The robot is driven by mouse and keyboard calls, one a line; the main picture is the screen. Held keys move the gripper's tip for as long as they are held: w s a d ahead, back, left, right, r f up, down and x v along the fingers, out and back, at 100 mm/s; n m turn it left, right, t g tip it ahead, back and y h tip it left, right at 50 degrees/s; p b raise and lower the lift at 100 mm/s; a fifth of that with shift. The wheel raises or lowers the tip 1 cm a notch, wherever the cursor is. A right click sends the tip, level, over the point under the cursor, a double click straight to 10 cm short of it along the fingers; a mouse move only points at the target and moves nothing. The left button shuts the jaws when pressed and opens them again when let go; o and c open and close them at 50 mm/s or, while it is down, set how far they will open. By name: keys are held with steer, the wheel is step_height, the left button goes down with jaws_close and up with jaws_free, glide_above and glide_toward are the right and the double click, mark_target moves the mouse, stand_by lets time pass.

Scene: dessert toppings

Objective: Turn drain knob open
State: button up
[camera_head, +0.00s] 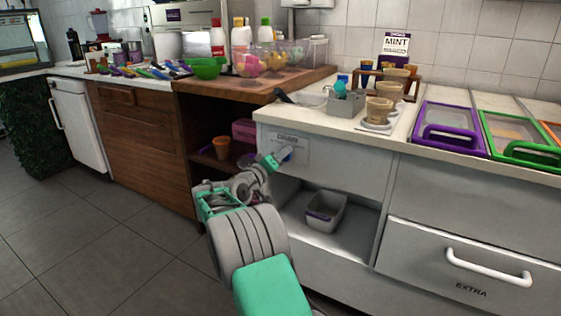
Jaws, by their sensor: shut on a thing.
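The drain knob (286,152) is a small pale and blue piece on the front of the grey counter cabinet, below a small label panel (294,141). My gripper (279,158) reaches up to the cabinet front with its fingertips at the knob and is shut on it. The gripper covers part of the knob, so its exact angle is hard to tell. My arm comes from the bottom of the view.
An open shelf below the knob holds a grey bin (326,211). On the counter stand a grey caddy (346,104), stacked cups (381,108) and lidded purple (447,130) and green (522,138) containers. A drawer handle (488,268) juts out at right. The left floor is clear.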

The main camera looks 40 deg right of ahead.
steer(key=shift+m, duration=0.3)
steer(key=o, duration=1.4)
steer(key=shift+a, duration=0.1)
steer(key=p+v, duration=0.2)
steer(key=v, duration=0.5)
steer(key=shift+s+a, duration=0.15)
steer(key=shift+a, duration=0.2)
